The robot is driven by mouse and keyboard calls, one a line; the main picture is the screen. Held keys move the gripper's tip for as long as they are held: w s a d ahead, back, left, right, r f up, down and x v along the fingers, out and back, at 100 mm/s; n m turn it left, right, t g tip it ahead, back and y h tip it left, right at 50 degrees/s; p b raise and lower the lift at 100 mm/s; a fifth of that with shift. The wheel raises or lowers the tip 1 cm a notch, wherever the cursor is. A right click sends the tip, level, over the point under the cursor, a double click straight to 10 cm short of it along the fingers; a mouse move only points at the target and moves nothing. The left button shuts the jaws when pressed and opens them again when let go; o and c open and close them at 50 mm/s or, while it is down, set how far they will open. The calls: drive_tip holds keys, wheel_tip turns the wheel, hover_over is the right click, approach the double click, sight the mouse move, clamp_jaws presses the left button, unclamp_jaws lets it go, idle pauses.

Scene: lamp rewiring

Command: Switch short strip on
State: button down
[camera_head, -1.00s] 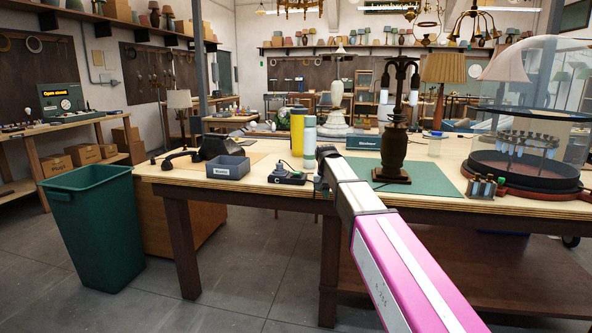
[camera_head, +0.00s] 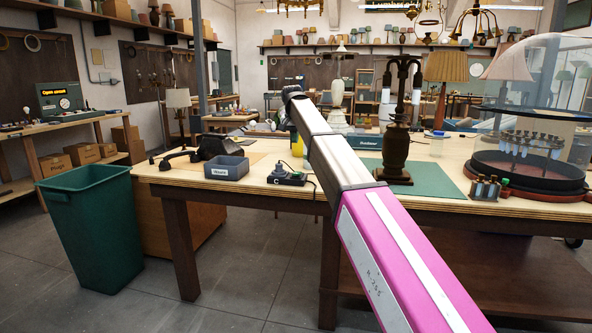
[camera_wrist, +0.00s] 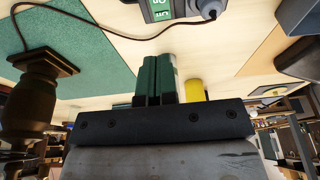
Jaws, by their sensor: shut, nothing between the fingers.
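The short strip (camera_head: 287,176) is a small dark power strip near the front edge of the workbench, with a plug and a black cable. In the wrist view, part of the strip (camera_wrist: 136,2) shows at the top edge, with a green panel lettered in white; the lettering is cut off, so I cannot tell the switch state. My gripper (camera_wrist: 155,62) is shut and empty, with its dark green fingers side by side. It is apart from the strip. In the head view my arm reaches over the bench, and its fingertips are not clearly visible.
A grey bin (camera_head: 227,168) is left of the strip. A dark lamp base (camera_head: 396,150) stands on a green mat (camera_head: 440,178) to the right. A glass dome (camera_head: 530,140) is farther right.

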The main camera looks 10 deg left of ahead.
sight(296, 174)
drive_tip(key=x, duration=0.8)
drive_tip(key=s+x, duration=0.1)
drive_tip(key=x, duration=0.3)
drive_tip(key=shift+f, duration=1.1)
drive_tip(key=shift+s+f, duration=0.25)
drive_tip(key=shift+f, duration=0.2)
drive_tip(key=shift+w+r, duration=0.1)
drive_tip(key=shift+r, duration=0.1)
